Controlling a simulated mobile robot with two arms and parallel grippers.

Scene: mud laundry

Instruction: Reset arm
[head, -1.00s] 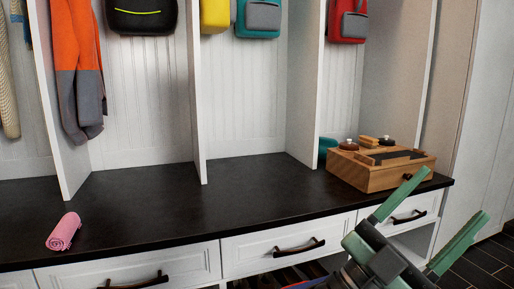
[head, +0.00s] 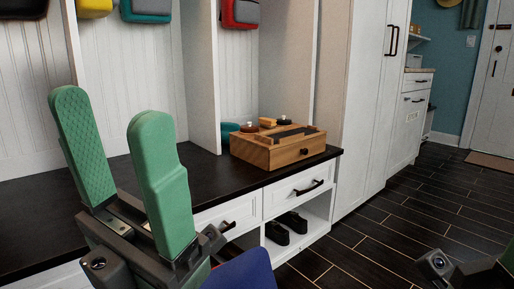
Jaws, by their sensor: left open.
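My left gripper (head: 118,165) is large in the left foreground of the head view. Its two green fingers point up and stand apart, with nothing between them. It is in front of the dark bench top (head: 200,170) and hides part of it. A dark part of my right arm shows at the lower right edge, but its fingers are not in view.
A wooden box (head: 280,150) with small items on top sits at the bench's right end. White drawers (head: 297,190) and a cubby with black shoes (head: 290,225) are below. Tall white cabinets (head: 365,110) stand to the right. The dark tiled floor (head: 410,215) is clear.

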